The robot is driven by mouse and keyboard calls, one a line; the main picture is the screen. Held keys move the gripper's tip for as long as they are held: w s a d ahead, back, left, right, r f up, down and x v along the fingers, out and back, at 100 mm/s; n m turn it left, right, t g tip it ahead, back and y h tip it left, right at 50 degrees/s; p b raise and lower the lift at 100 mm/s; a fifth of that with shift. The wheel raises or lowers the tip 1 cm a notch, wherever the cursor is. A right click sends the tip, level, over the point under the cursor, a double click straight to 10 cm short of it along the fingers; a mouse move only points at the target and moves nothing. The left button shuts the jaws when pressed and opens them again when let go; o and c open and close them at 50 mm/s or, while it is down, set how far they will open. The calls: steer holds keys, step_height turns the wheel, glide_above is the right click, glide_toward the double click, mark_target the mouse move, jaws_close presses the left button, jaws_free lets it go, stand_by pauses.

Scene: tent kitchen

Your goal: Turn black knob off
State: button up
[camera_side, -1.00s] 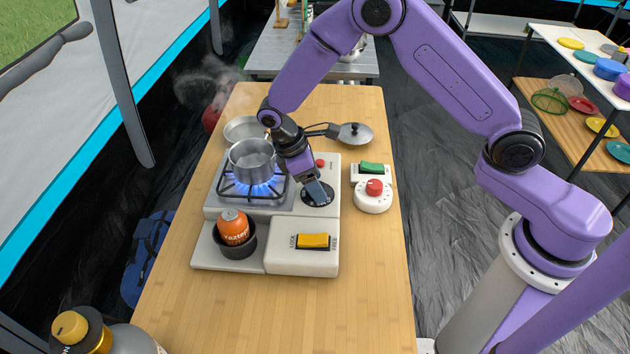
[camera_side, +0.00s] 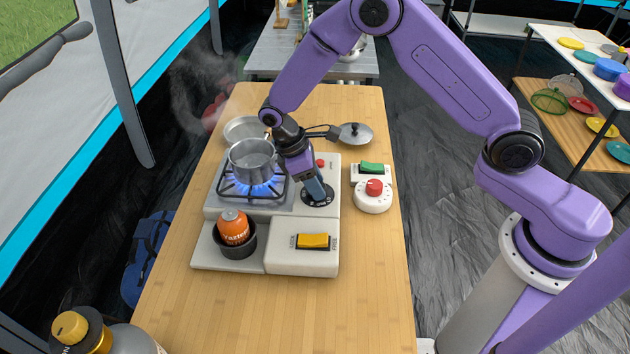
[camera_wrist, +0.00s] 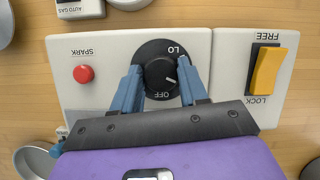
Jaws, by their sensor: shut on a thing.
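The black knob (camera_wrist: 160,75) sits on a dark dial plate marked LO and OFF on the white stove front. Its white pointer line angles to the lower right in the wrist view, between LO and OFF, not squarely on OFF. My gripper (camera_wrist: 161,76) has its two blue fingers on either side of the knob and is shut on it. In the side view my gripper (camera_side: 318,195) reaches down onto the dial plate and hides the knob. A blue flame (camera_side: 253,187) burns under the pot (camera_side: 252,160) on the burner.
A red spark button (camera_wrist: 84,74) is beside the dial. A yellow lock switch (camera_wrist: 267,70) and an orange gas can (camera_side: 233,227) are near it. A white timer with a red top (camera_side: 373,190) stands right of the stove.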

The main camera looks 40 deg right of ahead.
steer(key=m+y, duration=0.1)
steer(key=m, duration=0.2)
steer(key=m+g+y, duration=0.1)
steer(key=m, duration=0.2)
steer(key=shift+d+m+y, duration=0.1)
steer(key=shift+m+y, duration=0.2)
steer(key=shift+m, duration=0.1)
steer(key=m+y, duration=0.1)
steer(key=m, duration=0.2)
steer(key=m+y, duration=0.1)
steer(key=m, duration=0.1)
steer(key=shift+d+m, duration=0.15)
steer(key=shift+m, duration=0.55)
steer(key=o, duration=1)
steer(key=shift+o, duration=0.2)
steer(key=v, duration=1.7)
steer(key=shift+d+r, duration=0.15)
steer(key=shift+d, duration=0.15)
steer(key=shift+w, duration=0.1)
